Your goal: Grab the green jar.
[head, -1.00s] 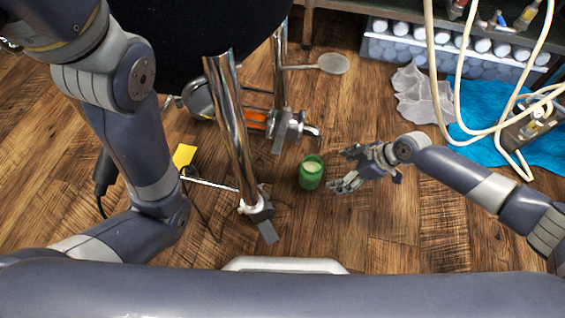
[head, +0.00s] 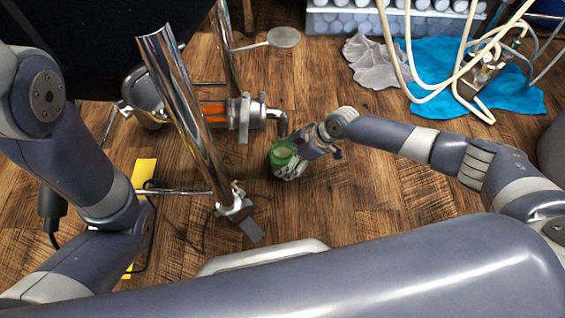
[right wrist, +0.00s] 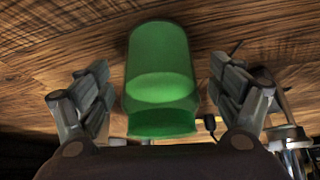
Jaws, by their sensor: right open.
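The green jar (head: 282,153) stands on the wooden floor near the middle of the head view, with pale contents showing at its top. My right gripper (head: 291,163) is at the jar, coming from the right. In the right wrist view the jar (right wrist: 160,80) fills the middle, between the two open fingers of my right gripper (right wrist: 160,100). A gap shows on each side, so the fingers do not appear to press on it. My left arm comes in at the left of the head view, but its gripper is not in view.
A chrome leg (head: 185,115) with a clamped foot stands left of the jar. A metal pump-like fitting (head: 243,114) lies just behind it. A blue cloth (head: 430,65), a grey cloth (head: 372,62) and pale hoses (head: 408,80) are at back right.

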